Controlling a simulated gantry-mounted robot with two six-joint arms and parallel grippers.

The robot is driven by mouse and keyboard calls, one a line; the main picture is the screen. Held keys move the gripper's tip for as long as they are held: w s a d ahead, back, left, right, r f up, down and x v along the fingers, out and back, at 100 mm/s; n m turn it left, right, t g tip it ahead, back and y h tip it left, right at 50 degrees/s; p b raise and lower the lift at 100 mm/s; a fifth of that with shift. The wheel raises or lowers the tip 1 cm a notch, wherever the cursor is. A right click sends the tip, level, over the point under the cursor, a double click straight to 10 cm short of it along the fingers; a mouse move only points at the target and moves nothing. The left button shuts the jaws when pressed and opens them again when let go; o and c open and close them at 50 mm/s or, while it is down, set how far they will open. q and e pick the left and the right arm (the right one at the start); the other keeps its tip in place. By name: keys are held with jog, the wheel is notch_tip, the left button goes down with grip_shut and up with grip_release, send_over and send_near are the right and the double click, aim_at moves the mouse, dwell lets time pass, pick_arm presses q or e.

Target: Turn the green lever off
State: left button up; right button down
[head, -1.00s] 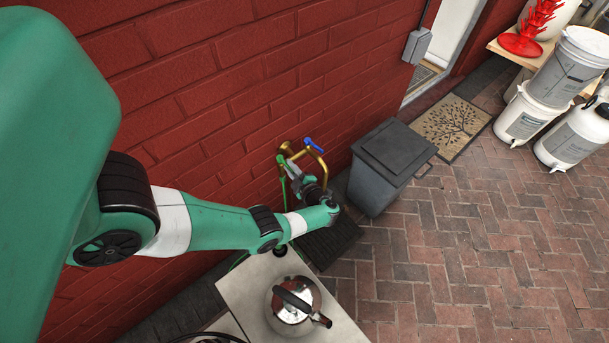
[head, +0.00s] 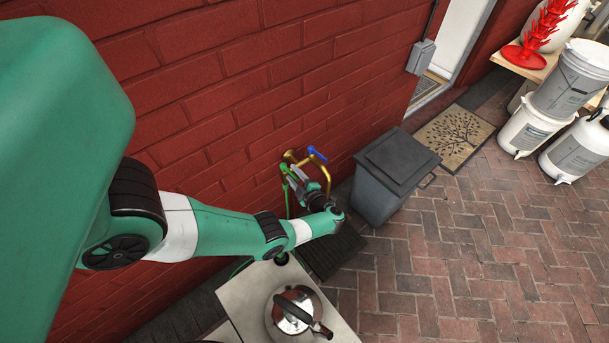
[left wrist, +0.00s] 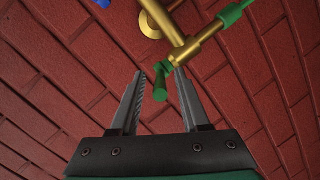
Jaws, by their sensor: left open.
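The green lever (left wrist: 159,86) sits on the brass tap (left wrist: 194,47) on the wall. In the left wrist view its end points down between my open fingers, and I see no clear contact. My left gripper (left wrist: 161,75) is open around it. In the head view my left gripper (head: 294,174) is at the brass pipework (head: 328,178), small and partly mixed with green parts, so the lever is hard to pick out there. A blue lever (head: 317,153) is just to the right of the gripper. My right gripper is not in view.
A green hose connector (left wrist: 233,14) is on the tap's outlet. A steel kettle (head: 292,312) stands on a pale table (head: 241,287) below my arm. A lidded grey bin (head: 380,194) is right of the tap. The brick wall (head: 225,90) is close behind the gripper.

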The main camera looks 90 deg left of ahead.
pick_arm(q)
jog(key=p+v, duration=0.1)
jog(key=v, duration=1)
jog(key=shift+w+d, duration=0.15)
jog(key=shift+d, duration=0.1)
